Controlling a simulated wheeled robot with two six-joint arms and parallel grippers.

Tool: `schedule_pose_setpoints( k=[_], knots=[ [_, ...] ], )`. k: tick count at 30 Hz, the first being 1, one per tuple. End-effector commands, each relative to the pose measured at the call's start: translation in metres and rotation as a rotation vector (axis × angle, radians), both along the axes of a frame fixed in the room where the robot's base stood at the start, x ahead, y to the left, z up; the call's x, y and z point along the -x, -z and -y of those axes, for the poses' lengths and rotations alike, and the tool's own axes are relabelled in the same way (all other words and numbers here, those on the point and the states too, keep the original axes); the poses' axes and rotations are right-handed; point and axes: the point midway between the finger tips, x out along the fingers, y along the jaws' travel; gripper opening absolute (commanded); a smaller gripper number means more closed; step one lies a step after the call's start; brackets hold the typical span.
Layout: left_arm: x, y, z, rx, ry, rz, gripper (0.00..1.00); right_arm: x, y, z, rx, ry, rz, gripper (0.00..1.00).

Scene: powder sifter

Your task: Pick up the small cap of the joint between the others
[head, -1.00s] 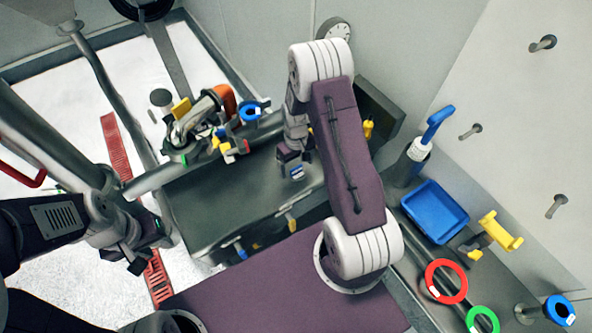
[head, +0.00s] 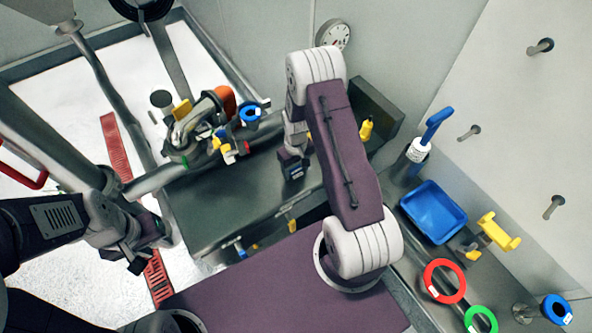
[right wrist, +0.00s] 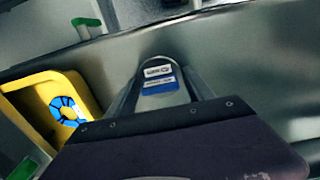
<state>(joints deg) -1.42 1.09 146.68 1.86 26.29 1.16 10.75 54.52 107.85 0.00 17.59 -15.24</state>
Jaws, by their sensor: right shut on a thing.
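A small grey rounded piece with a white and blue label, which looks like the small cap (right wrist: 160,88), sits between the two fingers of my right gripper (right wrist: 163,97) in the right wrist view. The fingers are closed on its sides. In the head view my right gripper (head: 293,172) is over the dark bench top (head: 230,195); the cap is too small and dark to make out there. My left gripper (head: 138,258) is at the lower left, away from the bench, and its finger gap is unclear.
A pipe joint with an orange part (head: 224,99) and coloured clamps stands left of my right gripper. A yellow part (right wrist: 45,98) with a blue ring lies left in the wrist view. A blue tray (head: 432,211) and a red ring (head: 444,281) are at right.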

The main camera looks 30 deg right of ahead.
Motion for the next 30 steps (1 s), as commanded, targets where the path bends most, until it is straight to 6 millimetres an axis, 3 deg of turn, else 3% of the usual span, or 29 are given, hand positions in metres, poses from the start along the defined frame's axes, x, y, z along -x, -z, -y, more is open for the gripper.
schedule_pose_setpoints(
  k=[7,21,30],
  knots=[
    [0.0,0.012,0.0,0.0,0.0,0.0,0.36,-0.002,-0.035,0.0,0.001,0.0,0.007,0.16],
    [0.0,0.029,0.0,0.0,0.0,0.0,0.36,0.08,-0.096,0.063,0.001,0.004,0.002,0.16],
    [0.0,0.03,0.0,0.0,0.0,0.0,0.36,0.093,-0.107,0.072,-0.001,-0.001,-0.001,0.16]
  ],
)
